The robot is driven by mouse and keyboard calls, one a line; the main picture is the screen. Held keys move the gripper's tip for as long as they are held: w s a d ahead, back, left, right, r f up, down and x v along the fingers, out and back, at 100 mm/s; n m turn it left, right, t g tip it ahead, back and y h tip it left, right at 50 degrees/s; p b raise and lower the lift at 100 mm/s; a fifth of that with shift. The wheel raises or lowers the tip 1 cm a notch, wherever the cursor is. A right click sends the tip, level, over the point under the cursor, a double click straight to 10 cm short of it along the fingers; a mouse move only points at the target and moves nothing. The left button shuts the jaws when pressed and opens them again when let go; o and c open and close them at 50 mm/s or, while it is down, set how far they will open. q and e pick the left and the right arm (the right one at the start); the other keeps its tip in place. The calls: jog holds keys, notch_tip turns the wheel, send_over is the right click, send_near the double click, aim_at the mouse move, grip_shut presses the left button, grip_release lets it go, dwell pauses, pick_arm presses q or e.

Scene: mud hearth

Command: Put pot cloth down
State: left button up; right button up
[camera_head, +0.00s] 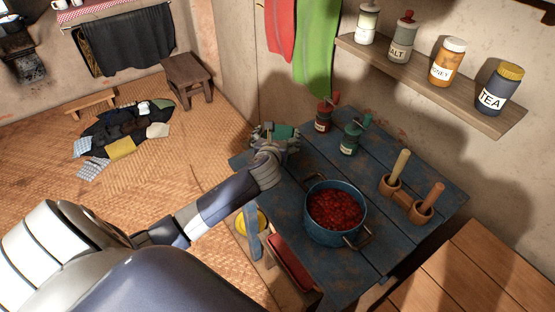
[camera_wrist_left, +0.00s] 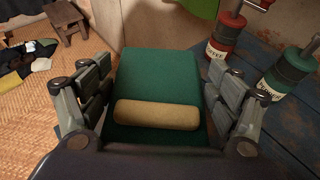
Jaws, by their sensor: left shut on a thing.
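The pot cloth (camera_wrist_left: 160,75) looks like a dark green padded piece with a tan roll (camera_wrist_left: 157,114) across its near part. In the left wrist view it sits between the two fingers of my left gripper (camera_wrist_left: 160,105). In the head view my left gripper (camera_head: 276,142) is over the far left corner of the blue table (camera_head: 320,166), and a bit of the green cloth (camera_head: 286,131) shows beyond the fingers. The gripper is shut on the cloth. Whether the cloth touches the table is hidden. My right gripper is not in view.
A blue pot (camera_head: 318,230) of red food stands on the table. Behind are a red grinder (camera_head: 324,115) and a green grinder (camera_head: 352,136); at right, wooden mortars (camera_head: 408,201) with pestles. A shelf (camera_head: 430,84) holds jars. Bare planks lie between pot and grinders.

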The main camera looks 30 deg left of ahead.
pick_arm(q)
notch_tip(320, 180, down, 5)
jog(key=shift+r, duration=0.1)
jog(key=shift+d+f, duration=0.1)
jog(key=shift+f, duration=0.2)
notch_tip(320, 180, down, 3)
jog(key=shift+f+b, duration=0.2)
jog(key=shift+b, duration=0.25)
jog(key=shift+f, duration=0.15)
jog(key=o, duration=1)
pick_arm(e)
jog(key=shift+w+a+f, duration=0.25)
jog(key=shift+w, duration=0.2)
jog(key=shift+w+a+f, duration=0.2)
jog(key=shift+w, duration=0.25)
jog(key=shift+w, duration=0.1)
